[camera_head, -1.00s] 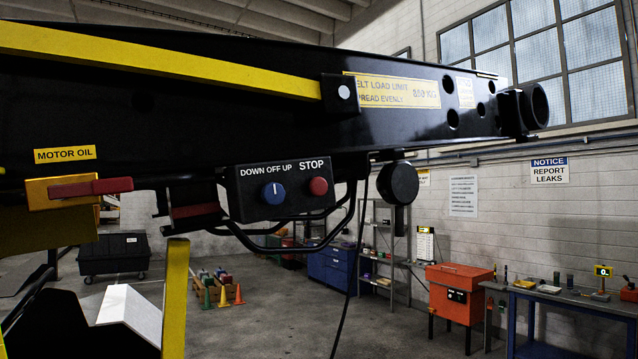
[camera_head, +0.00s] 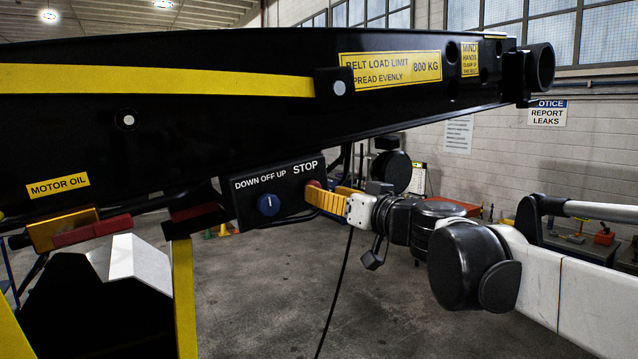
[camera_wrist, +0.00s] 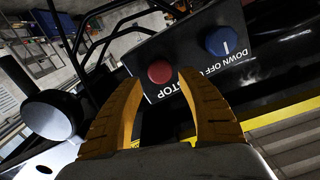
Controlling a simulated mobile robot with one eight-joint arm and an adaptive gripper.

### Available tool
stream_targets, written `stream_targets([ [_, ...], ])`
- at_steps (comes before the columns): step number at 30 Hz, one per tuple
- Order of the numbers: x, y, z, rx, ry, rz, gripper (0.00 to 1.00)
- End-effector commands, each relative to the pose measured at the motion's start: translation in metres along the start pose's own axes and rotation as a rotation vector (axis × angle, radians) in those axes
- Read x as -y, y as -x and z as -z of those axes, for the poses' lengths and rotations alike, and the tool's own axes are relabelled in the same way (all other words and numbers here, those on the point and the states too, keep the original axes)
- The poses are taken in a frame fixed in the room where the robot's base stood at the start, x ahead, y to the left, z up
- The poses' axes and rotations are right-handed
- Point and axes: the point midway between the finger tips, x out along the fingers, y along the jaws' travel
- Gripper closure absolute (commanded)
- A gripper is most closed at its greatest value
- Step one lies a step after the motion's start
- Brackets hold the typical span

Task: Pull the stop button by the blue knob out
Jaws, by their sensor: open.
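The black control box (camera_head: 243,210) hangs under the black beam. Its blue knob (camera_head: 268,205) sits below the label "DOWN OFF UP", and it also shows in the wrist view (camera_wrist: 222,41). The red stop button (camera_wrist: 160,72) is round and sits beside the knob, by the label "STOP". My gripper (camera_head: 312,194) is at the STOP side of the box. In the wrist view its two fingers are apart and empty, with the button showing between and beyond their tips. Contact cannot be told.
The black beam (camera_head: 150,140) with a yellow stripe runs just above the box. A round black part (camera_head: 391,172) hangs right of the box. A thin cable (camera_head: 337,290) drops below it. A yellow post (camera_head: 184,300) stands at left. Floor below the box is open.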

Motion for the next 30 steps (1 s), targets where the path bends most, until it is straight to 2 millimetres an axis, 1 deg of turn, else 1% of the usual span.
stream_targets([
  [1, 0.001, -0.011, 0.003, 0.0, 0.0, 0.002, 0.54],
  [3, 0.001, -0.024, 0.002, 0.001, 0.0, 0.002, 0.54],
  [6, 0.001, -0.038, 0.002, 0.001, 0.0, 0.001, 0.54],
  [9, 0.0, -0.046, 0.001, 0.001, 0.0, 0.0, 0.54],
  [13, 0.0, -0.051, 0.0, 0.001, 0.0, 0.0, 0.54],
  [19, 0.0, -0.051, 0.0, 0.001, 0.0, 0.0, 0.54],
  [20, 0.0, -0.051, 0.0, 0.001, 0.0, 0.0, 0.55],
  [21, 0.0, -0.051, 0.0, 0.001, 0.0, 0.0, 0.67],
  [23, 0.0, -0.051, 0.0, 0.001, 0.0, 0.0, 0.86],
  [24, 0.0, -0.051, 0.0, 0.001, 0.0, 0.0, 0.98],
  [25, 0.0, -0.051, 0.0, 0.001, 0.0, 0.0, 1.0],
  [28, 0.0, -0.05, 0.0, 0.001, 0.0, 0.0, 1.0],
  [30, 0.0, -0.044, -0.001, 0.0, 0.0, -0.001, 1.0],
])
